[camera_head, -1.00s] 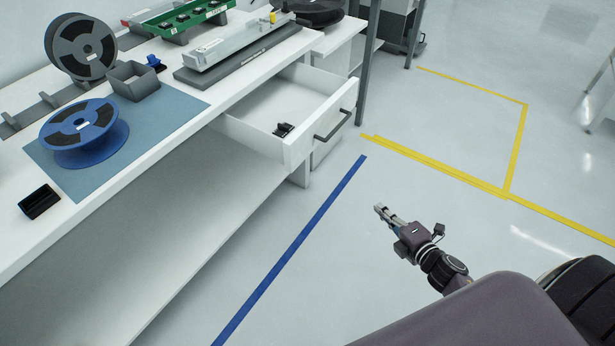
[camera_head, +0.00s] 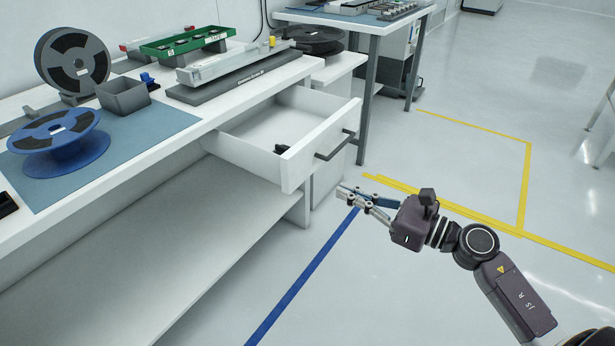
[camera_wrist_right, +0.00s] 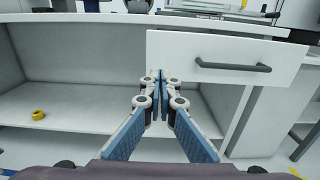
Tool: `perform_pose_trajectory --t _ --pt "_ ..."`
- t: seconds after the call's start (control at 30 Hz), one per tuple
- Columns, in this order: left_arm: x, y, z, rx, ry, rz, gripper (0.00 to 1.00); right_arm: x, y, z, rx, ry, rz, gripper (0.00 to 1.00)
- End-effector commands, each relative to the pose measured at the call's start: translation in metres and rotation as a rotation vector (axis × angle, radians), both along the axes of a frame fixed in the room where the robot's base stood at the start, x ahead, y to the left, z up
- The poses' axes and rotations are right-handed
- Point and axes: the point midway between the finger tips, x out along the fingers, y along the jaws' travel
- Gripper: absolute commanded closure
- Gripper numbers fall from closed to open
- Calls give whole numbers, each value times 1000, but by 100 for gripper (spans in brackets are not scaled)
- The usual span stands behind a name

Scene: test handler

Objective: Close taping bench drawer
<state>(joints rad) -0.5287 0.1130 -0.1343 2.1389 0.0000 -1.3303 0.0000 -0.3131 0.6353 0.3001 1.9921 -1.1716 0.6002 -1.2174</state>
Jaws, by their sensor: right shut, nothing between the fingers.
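The taping bench drawer (camera_head: 300,163) is white and stands pulled out from under the bench top. It has a dark bar handle (camera_head: 334,146) on its front, and a small black object (camera_head: 282,149) lies inside. My right gripper (camera_head: 345,190) is shut and empty, in front of the drawer and lower in the picture than the handle, apart from it. In the right wrist view, the drawer front (camera_wrist_right: 190,52) and handle (camera_wrist_right: 233,66) show beyond the shut fingers (camera_wrist_right: 161,75). My left gripper is not in view.
The white bench (camera_head: 130,145) carries a blue reel (camera_head: 62,155), a grey box (camera_head: 124,101) and a green tray (camera_head: 185,43). A second table (camera_head: 352,18) stands behind. The floor right of the drawer is open, with yellow and blue lines. A yellow roll (camera_wrist_right: 38,115) lies under the bench.

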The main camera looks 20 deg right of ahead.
Motion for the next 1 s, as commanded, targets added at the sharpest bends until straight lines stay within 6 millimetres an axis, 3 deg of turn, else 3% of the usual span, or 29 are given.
perform_pose_trajectory --t 0.5,0.7,1.0 --pt "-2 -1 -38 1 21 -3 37 71 47 2 4 -1 -2 100" --pt "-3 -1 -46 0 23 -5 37 85 56 0 4 1 -2 100" --pt "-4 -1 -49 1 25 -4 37 88 59 0 4 1 -2 100"
